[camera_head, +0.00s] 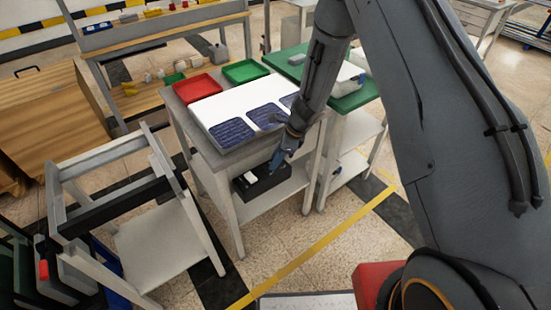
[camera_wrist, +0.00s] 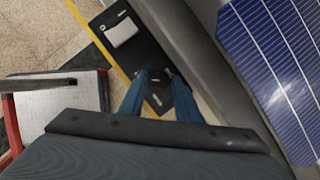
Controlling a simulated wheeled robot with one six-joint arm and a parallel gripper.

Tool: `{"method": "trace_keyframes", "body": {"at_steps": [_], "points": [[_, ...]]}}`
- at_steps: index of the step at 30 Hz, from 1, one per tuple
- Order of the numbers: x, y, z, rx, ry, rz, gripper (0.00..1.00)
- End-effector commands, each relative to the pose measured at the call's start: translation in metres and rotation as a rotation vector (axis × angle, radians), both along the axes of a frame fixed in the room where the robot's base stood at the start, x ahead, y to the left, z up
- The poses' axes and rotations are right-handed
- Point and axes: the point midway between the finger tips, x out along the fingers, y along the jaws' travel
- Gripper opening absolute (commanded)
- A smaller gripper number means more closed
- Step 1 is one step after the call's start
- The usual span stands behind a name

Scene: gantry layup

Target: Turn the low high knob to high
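A black box (camera_head: 264,190) with a white panel sits on the lower shelf of the grey table. In the wrist view the black box (camera_wrist: 148,50) lies at a slant, with its white panel (camera_wrist: 121,32) at the upper left. My gripper (camera_head: 274,166) points down at the right part of the box. In the wrist view my gripper (camera_wrist: 155,76) has its two blue fingers apart over the dark face of the box, with small light marks between them. I cannot make out the low high knob or its setting. Whether the fingers touch the box is not clear.
The tabletop above the shelf holds a white board (camera_head: 217,104) with dark blue solar panels (camera_head: 233,131), close beside my arm. Red (camera_head: 197,88) and green (camera_head: 245,71) trays stand behind it. A white frame stand (camera_head: 160,240) is at left.

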Motion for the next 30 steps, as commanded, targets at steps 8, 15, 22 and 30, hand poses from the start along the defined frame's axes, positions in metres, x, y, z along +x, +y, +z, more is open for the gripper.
{"method": "trace_keyframes", "body": {"at_steps": [8, 15, 22, 30], "points": [[0.0001, 0.0011, -0.0013, 0.000, 0.000, 0.000, 0.30], [-0.0001, 0.0011, -0.0013, 0.000, 0.000, 0.000, 0.01], [-0.0006, 0.0014, -0.0017, 0.001, 0.001, -0.030, 0.01], [-0.0011, 0.0015, -0.0035, 0.000, 0.001, -0.177, 0.01]]}}
